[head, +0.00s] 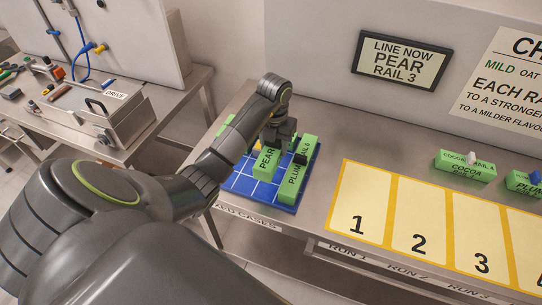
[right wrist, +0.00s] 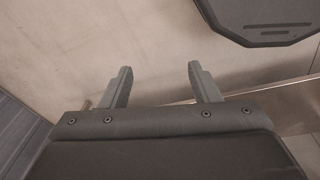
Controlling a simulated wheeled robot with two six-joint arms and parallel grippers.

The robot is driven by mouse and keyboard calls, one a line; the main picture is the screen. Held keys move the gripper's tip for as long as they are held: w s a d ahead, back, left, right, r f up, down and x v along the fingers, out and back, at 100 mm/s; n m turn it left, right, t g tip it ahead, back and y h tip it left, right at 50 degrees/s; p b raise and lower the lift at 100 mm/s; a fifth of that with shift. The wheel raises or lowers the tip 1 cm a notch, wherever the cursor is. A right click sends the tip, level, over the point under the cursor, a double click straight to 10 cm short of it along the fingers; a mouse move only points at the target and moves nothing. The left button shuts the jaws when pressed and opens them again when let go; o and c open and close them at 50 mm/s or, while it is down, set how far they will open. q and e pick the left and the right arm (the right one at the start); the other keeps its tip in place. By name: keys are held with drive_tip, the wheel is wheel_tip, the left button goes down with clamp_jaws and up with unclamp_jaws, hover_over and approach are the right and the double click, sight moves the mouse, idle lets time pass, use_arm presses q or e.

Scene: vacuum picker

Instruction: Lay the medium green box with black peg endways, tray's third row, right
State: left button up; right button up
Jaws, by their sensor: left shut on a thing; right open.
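A blue tray (head: 238,184) with white grid lines lies on the metal bench. My left gripper (head: 277,140) is over the tray, shut on the green box marked PEAR (head: 266,164). The gripper covers the top of this box, so its peg is hidden. A longer green box marked PLUM (head: 295,182) lies along the tray's right side, with a black peg (head: 300,158) on it. The two boxes are close side by side; I cannot tell if they touch. My right gripper (right wrist: 160,84) is open and empty in the right wrist view.
Another green box (head: 226,126) shows partly behind my left arm. Yellow-edged numbered mats (head: 357,202) cover the bench to the right. A COCOA box with a white peg (head: 464,168) and a blue-pegged box (head: 524,184) stand behind them. A wall sign (head: 402,62) reads PEAR RAIL 3.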

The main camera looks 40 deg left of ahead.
sight(274, 155)
use_arm(q)
wheel_tip(274, 155, down, 4)
drive_tip(key=b, duration=0.3)
drive_tip(key=shift+f, duration=0.15)
drive_tip(key=shift+w+f+b, duration=0.15)
drive_tip(key=shift+f+b, duration=0.6)
drive_tip(key=shift+f, duration=0.05)
drive_tip(key=shift+f+b, duration=0.35)
drive_tip(key=shift+f+p, duration=0.55)
drive_tip(key=shift+f, duration=0.7)
drive_tip(key=o, duration=0.8)
use_arm(e)
drive_tip(key=f, duration=0.1)
drive_tip(key=s+f, duration=0.1)
drive_tip(key=f, duration=0.3)
drive_tip(key=shift+s+f, duration=0.2)
drive_tip(key=shift+s, duration=0.05)
